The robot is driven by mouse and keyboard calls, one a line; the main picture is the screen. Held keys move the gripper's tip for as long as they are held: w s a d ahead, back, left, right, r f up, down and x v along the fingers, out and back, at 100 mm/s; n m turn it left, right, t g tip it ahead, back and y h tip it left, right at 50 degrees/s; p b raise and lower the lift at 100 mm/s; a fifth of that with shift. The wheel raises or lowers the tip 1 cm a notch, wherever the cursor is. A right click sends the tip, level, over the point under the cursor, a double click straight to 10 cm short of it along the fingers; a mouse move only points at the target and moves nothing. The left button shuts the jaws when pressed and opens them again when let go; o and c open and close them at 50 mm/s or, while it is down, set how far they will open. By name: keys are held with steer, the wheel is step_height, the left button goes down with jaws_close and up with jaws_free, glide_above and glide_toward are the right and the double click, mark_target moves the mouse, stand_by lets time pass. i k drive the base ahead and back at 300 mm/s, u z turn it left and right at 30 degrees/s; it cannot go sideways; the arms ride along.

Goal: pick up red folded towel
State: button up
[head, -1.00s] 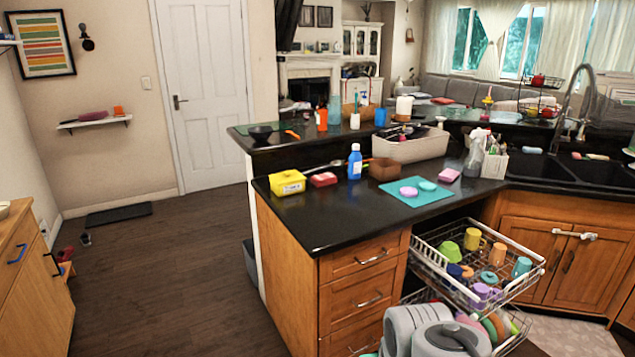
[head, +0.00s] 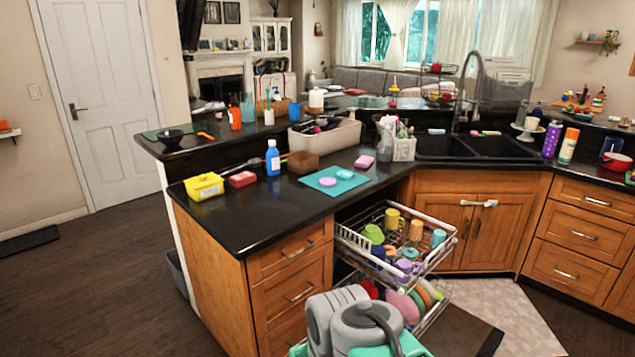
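A small red block-like item (head: 241,179) lies on the black counter, just right of a yellow container (head: 204,187). It may be the red folded towel, but it is too small to make out folds. Another flat reddish item (head: 355,91) lies on the raised counter behind, also too small to identify. Grey rounded parts of my own arm show at the bottom middle, in front of the dish racks. My gripper's fingers are not in view.
A blue bottle (head: 272,158), a brown box (head: 302,162) and a teal mat (head: 334,180) stand near the red item. The pulled-out dish rack (head: 352,236) sticks out right of the drawers.

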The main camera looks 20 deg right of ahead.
mark_target(237, 181)
steer(key=u, duration=0.4)
steer(key=k, duration=0.5)
steer(key=u, duration=1.1)
steer(key=i, duration=3.45)
steer(key=z, duration=0.6)
steer(key=i, duration=1.2)
steer(key=z, duration=1.8)
steer(key=i, duration=1)
steer(key=z, duration=0.85)
